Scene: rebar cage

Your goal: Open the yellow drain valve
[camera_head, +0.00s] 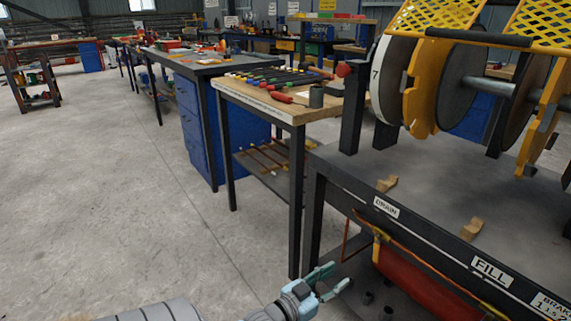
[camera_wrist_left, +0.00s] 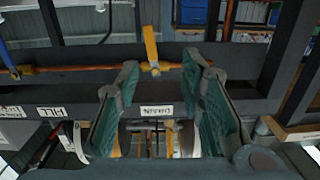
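The yellow drain valve (camera_wrist_left: 151,48) shows in the left wrist view as a yellow lever on an orange-brown pipe, near the top centre, just beyond my open fingertips. In the head view a small yellow part (camera_head: 377,246) sits on the pipe below the DRAIN label (camera_head: 386,207). My left gripper (camera_head: 332,281) is open and empty, left of and below that part. In the left wrist view its teal-padded fingers (camera_wrist_left: 160,75) stand apart, with the DRAIN label (camera_wrist_left: 158,110) seen between them. No contact with the lever is visible. My right gripper is out of view.
The pipe (camera_head: 430,268) runs under the dark bench's front edge, above a red cylinder (camera_head: 425,290). A FILL label (camera_head: 491,271) is farther right. A wooden-topped table (camera_head: 270,105) with tools stands beside the bench. The floor at left (camera_head: 110,190) is clear.

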